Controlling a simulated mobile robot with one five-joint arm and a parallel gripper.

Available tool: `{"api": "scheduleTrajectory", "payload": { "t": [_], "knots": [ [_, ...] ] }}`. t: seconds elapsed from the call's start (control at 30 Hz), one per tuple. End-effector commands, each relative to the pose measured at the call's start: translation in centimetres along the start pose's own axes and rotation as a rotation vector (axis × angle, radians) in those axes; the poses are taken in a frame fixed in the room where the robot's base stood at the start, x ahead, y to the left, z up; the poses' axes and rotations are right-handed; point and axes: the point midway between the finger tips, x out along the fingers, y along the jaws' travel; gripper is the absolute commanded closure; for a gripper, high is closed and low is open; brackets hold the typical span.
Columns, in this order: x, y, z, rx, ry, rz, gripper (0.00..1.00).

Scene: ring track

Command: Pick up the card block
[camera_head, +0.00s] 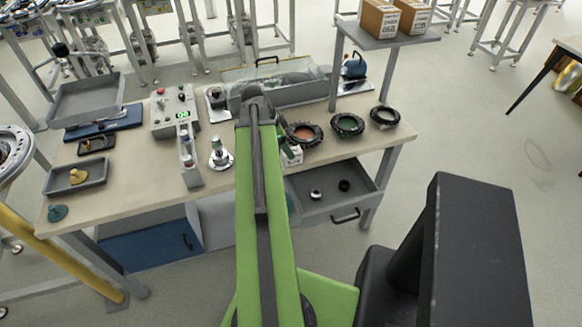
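My green arm reaches forward over the workbench (130,190). My gripper (257,92) is at its far end, seen from behind, and its fingers cannot be made out. Whether my gripper holds anything is hidden.
Black rings (347,125) lie right of my arm. An open drawer (330,190) juts out below. A control box (174,110), a silver stand (220,155) and grey trays (76,177) are left. A raised shelf (385,38) holds cardboard boxes (380,18).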

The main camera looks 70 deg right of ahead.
Motion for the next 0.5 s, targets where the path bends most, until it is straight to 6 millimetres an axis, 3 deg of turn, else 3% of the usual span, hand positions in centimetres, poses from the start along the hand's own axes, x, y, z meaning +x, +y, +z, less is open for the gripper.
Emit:
{"api": "scheduleTrajectory", "payload": {
  "t": [0.03,0.27,0.5],
  "knots": [
    [1.5,0.0,0.3,0.001,0.000,0.000,0.38],
    [1.8,0.0,0.0,-0.001,0.000,0.000,0.38],
    [5.4,-0.4,0.6,-0.001,0.000,0.000,0.38]
  ]
}}
